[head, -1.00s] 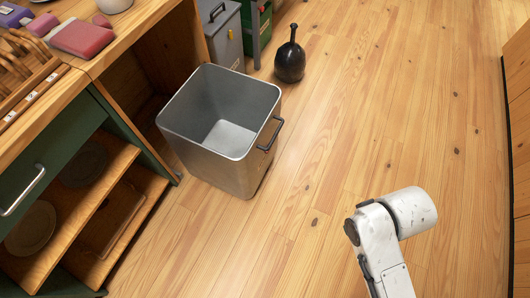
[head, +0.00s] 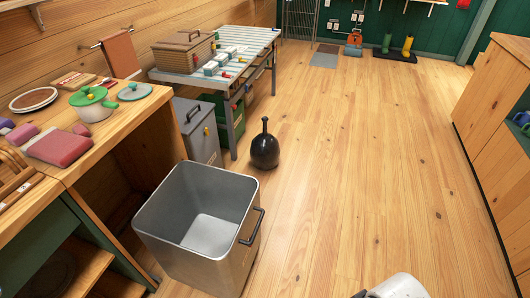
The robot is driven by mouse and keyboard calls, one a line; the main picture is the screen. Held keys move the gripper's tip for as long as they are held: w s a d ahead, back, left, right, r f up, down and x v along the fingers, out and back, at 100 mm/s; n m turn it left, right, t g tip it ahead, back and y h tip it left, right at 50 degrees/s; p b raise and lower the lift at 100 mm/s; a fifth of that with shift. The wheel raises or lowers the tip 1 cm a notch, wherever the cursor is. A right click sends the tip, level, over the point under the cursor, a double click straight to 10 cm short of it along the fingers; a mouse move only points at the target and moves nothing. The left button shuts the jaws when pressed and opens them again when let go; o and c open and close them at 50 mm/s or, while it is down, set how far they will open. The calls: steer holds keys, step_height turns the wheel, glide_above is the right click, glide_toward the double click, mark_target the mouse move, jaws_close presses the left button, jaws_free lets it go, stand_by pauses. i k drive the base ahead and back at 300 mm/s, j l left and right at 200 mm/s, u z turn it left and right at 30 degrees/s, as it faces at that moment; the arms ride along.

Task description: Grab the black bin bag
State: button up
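The black bin bag (head: 265,150) stands upright on the wooden floor in the head view, round at the bottom with a narrow tied neck. It is beyond the open grey metal bin (head: 198,232) and apart from it. The bin is empty and has a dark handle on its right side. Only a white piece of my arm shows at the bottom edge of the view, well nearer than the bag. My gripper is out of view.
A wooden counter (head: 136,104) with a pot and dishes runs along the left. A grey lidded container (head: 196,135) and a small table (head: 262,38) stand left of the bag. Cabinets (head: 500,100) line the right. The floor (head: 370,170) between is clear.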

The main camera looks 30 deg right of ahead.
mark_target(264, 151)
steer(key=i+l+u, duration=0.1)
steer(key=i+l, duration=0.9)
steer(key=i, duration=0.15)
steer(key=i+l+u, duration=0.1)
steer(key=i+l, duration=0.95)
steer(key=i+l+u, duration=0.1)
steer(key=i+l, duration=0.95)
steer(key=l, duration=0.2)
